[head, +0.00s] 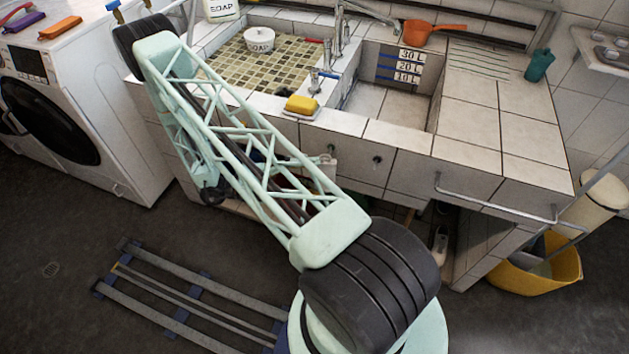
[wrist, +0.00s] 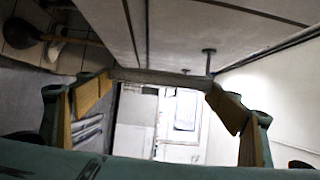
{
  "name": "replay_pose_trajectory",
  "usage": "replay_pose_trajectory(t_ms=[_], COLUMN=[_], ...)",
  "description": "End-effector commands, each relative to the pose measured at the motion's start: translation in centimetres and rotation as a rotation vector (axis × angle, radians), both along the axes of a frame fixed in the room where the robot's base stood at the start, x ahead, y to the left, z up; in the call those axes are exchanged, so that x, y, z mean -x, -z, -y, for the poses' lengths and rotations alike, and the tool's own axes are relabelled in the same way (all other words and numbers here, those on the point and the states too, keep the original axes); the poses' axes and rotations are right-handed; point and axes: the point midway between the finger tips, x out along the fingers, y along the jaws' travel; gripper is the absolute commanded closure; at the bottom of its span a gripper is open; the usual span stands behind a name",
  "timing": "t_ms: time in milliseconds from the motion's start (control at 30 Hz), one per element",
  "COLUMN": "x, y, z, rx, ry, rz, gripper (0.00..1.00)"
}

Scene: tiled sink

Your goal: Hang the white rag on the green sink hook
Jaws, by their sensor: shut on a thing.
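In the wrist view my gripper (wrist: 160,82) has a finger at each side with tan pads. In the head view a small pale piece, likely the rag (head: 327,168), shows at the sink front beside my lattice arm, which hides most of my gripper. Two pegs stick out of the sink front in the wrist view, a nearer hook (wrist: 209,57) and a farther one (wrist: 185,71). A dark hook (head: 376,160) shows in the head view.
The tiled sink front (head: 415,175) runs close along my gripper. A metal towel rail (head: 495,207) juts from its right part. A yellow bucket (head: 540,270) stands at right, a washing machine (head: 90,100) at left. A yellow sponge (head: 301,104) lies on the front ledge.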

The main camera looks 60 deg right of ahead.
Motion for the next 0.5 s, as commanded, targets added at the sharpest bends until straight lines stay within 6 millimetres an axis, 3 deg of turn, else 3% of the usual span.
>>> replay_pose_trajectory(t_ms=[500], x=[-0.3], y=[0.7], z=[1.7], rx=[0.000], ry=[0.001], rz=[0.001], gripper=[0.26])
